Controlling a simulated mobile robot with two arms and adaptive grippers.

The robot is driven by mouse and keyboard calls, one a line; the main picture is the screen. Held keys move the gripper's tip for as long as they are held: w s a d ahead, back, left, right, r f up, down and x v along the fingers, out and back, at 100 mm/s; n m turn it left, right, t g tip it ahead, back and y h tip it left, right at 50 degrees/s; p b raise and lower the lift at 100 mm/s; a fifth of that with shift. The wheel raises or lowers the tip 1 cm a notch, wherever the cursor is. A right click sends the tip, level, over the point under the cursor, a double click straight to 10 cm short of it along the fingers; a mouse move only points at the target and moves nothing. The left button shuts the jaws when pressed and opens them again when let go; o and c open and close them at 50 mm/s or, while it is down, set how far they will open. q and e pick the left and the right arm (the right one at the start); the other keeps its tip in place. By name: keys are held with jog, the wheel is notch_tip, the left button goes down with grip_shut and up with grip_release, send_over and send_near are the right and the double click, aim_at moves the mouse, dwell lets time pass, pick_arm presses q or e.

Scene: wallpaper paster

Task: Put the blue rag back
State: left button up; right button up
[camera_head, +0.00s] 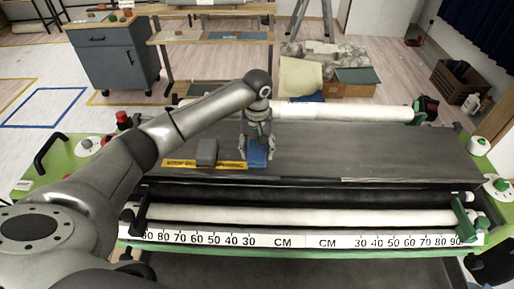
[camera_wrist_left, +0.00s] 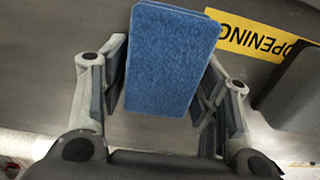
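The blue rag (camera_head: 257,153) is a flat blue rectangle over the dark top of the machine, beside the yellow warning strip. My left gripper (camera_head: 257,142) reaches down to it from above. In the left wrist view the rag (camera_wrist_left: 168,60) fills the space between the two fingers (camera_wrist_left: 165,95), with a pad against each side, and it covers part of the right finger. The gripper looks shut on it. I cannot tell whether the rag touches the surface below. My right gripper is not in view.
White rollers (camera_head: 340,111) run along the back and front (camera_head: 320,217) of the machine. The dark top (camera_head: 370,150) is clear to the right. A grey cabinet (camera_head: 110,62) stands behind.

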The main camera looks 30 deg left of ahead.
aim_at(256, 144)
pick_arm(q)
jog(key=shift+o, duration=0.9)
jog(key=shift+r+p, duration=0.25)
jog(key=shift+p, duration=0.45)
notch_tip(256, 144, up, 4)
jog(key=b, duration=0.3)
jog(key=shift+a, duration=0.15)
notch_tip(256, 144, up, 6)
jog(key=shift+f+b, duration=0.25)
jog(key=shift+b, duration=0.5)
jog(key=shift+s+r, duration=0.1)
jog(key=shift+r, duration=0.4)
jog(key=shift+f, duration=0.1)
